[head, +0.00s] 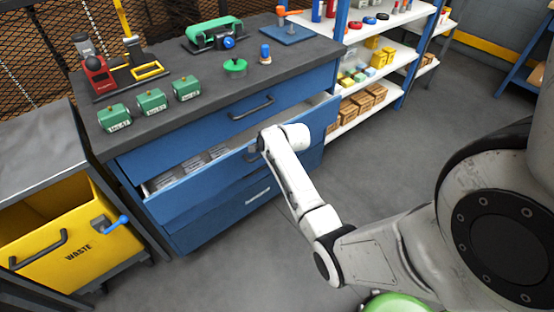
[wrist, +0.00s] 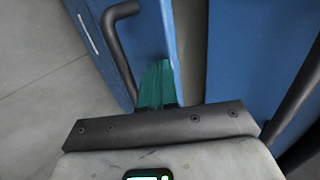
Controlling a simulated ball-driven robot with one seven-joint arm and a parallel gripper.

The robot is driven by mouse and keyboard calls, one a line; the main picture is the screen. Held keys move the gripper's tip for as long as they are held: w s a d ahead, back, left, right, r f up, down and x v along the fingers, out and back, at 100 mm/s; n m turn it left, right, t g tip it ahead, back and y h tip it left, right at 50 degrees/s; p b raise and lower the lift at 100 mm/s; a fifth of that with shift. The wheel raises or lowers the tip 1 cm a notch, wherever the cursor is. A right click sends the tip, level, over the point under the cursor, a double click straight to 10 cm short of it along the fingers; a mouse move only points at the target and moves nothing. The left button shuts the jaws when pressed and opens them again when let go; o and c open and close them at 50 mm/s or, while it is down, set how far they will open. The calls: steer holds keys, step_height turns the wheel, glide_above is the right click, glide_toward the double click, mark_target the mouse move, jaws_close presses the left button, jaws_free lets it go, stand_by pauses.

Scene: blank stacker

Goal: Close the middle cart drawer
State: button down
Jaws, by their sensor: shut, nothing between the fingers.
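The middle cart drawer (head: 195,189) is blue and stands pulled out, with grey items and its open inside showing in the head view. Its front also shows in the wrist view (wrist: 150,35), with a dark bar handle (wrist: 115,45) on it. My gripper (wrist: 157,70) has teal fingers shut together with nothing between them. They are at the upper edge of the drawer front, beside the handle. I cannot tell whether they touch the front. In the head view my wrist hides the fingers and part of the handle.
The top drawer (head: 225,118) above is shut. Below is a drawer with a pale strip (head: 257,196). Green boxes (head: 152,102) and tools stand on the dark cart top (head: 205,92). A yellow waste bin (head: 70,235) is at left, shelves (head: 375,60) at right. The floor (head: 380,160) right of my arm is clear.

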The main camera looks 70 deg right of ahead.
steer(key=w+d, duration=0.1)
steer(key=w+d+b, duration=0.1)
steer(key=w, duration=0.1)
steer(key=w+d+b, duration=0.1)
steer(key=w, duration=0.1)
steer(key=shift+w+d+f, duration=0.15)
steer(key=shift+w, duration=0.1)
steer(key=shift+w+r, duration=0.25)
steer(key=shift+w+d+r, duration=0.1)
